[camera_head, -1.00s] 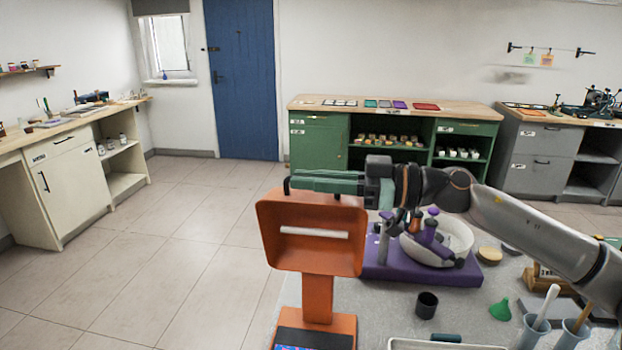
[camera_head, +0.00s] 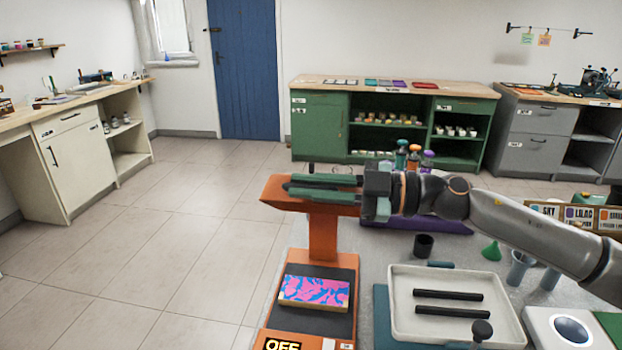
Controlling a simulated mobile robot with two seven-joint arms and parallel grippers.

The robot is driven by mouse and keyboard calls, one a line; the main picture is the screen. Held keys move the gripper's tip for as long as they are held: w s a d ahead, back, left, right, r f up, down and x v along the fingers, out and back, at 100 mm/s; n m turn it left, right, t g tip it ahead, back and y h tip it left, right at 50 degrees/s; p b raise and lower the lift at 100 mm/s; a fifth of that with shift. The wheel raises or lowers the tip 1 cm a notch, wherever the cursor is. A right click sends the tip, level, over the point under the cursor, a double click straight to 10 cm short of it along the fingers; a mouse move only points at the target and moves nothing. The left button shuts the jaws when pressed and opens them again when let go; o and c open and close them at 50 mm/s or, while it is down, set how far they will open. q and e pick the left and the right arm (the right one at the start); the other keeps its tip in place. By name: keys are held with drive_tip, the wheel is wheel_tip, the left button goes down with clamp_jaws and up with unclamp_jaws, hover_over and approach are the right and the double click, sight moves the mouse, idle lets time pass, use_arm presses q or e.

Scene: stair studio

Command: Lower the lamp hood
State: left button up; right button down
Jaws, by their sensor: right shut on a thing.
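The orange lamp hood (camera_head: 285,204) is near level on top of an orange post (camera_head: 322,240). Its underside and white tube are hidden in this view. My right gripper (camera_head: 290,187) comes in from the right and is shut on the hood, with its green fingers along the hood's upper side. The fingers hide part of the hood. The lamp's base (camera_head: 347,267) holds a block (camera_head: 314,291) with a pink and blue pattern under the hood. An OFF label (camera_head: 283,345) shows at the base's front. My left gripper is not in view.
A white tray (camera_head: 398,325) with dark bars stands right of the lamp. A dark cup (camera_head: 423,245), a green funnel (camera_head: 491,251) and a purple stand (camera_head: 455,226) are behind it. Open floor (camera_head: 190,255) lies to the left.

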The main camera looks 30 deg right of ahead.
use_arm(q)
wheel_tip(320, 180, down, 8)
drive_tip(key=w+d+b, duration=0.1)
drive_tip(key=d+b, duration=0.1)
drive_tip(key=b, duration=0.9)
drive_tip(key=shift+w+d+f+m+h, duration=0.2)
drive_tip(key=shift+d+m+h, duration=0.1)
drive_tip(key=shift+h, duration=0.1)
use_arm(e)
drive_tip(key=s+a+f+n, duration=0.2)
drive_tip(key=f+n, duration=0.3)
drive_tip(key=f, duration=0.6)
drive_tip(key=shift+s+a+n, duration=0.25)
drive_tip(key=shift+s+n, duration=0.15)
drive_tip(key=shift+s, duration=0.25)
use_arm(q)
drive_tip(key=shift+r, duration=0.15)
